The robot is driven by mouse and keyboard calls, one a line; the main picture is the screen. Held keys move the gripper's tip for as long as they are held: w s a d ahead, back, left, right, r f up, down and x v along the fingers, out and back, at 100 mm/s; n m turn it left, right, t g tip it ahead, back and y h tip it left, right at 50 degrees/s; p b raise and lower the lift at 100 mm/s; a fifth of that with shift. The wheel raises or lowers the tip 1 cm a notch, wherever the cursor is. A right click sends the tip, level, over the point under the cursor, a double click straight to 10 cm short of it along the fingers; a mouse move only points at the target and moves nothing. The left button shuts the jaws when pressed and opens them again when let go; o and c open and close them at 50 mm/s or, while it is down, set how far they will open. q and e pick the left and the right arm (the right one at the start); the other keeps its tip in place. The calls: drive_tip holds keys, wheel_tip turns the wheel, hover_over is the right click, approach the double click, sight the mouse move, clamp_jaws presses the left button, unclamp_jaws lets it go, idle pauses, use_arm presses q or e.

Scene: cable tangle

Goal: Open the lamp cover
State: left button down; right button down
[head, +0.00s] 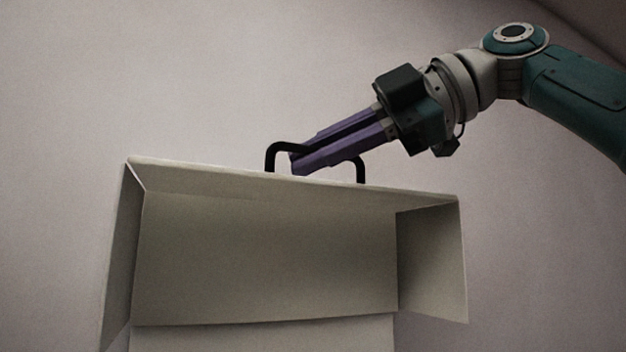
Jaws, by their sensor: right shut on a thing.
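The lamp cover (270,250) is a pale grey, box-like shell in the lower middle of the head view. I see its inner faces, with side walls at left and right. A black U-shaped handle (271,157) stands up from its top edge. My right gripper (297,162) reaches in from the upper right. Its purple fingers are shut on the handle's crossbar, and they hide part of it. My left gripper is not in view.
A plain pale wall fills the background. The space to the left of the cover and above it is clear. The bottom of the cover runs out of the frame.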

idle(0.3)
drive_tip(key=c, duration=0.9)
unclamp_jaws()
